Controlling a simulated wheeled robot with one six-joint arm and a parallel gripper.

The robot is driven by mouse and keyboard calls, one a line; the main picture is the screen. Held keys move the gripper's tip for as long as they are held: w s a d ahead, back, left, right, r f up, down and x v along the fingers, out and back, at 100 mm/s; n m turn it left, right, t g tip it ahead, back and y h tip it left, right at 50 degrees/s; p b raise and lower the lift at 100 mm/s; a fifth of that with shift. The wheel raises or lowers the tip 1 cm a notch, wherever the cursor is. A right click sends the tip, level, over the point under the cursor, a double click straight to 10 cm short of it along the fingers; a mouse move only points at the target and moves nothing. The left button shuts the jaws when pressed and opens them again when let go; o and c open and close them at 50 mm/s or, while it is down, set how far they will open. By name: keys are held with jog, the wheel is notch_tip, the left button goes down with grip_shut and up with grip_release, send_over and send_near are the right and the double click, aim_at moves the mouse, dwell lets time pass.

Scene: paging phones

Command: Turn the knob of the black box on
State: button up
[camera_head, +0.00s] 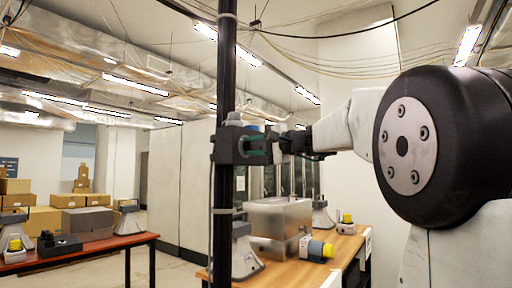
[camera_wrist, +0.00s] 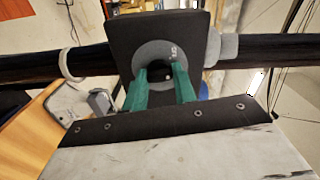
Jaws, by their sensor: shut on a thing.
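The black box (camera_head: 228,146) is fixed to a dark upright pole at the middle of the head view. In the wrist view its black face (camera_wrist: 128,38) fills the top centre, with a round grey knob (camera_wrist: 172,50) bearing a small light marking. My gripper (camera_head: 262,148) reaches in from the right, level with the box. In the wrist view its two green fingers (camera_wrist: 161,80) are at the knob, one on each side, shut on it. The fingers hide part of the knob, and its exact setting is too small to read.
Another table (camera_head: 95,243) with boxes is at the left. A loose cable hangs along the pole.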

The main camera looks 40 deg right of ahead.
jog(key=m, duration=0.5)
jog(key=shift+f, duration=0.1)
jog(key=m, duration=0.5)
jog(key=shift+o, duration=0.2)
jog(key=shift+m, duration=0.4)
jog(key=shift+c, duration=0.2)
jog(key=o, duration=1)
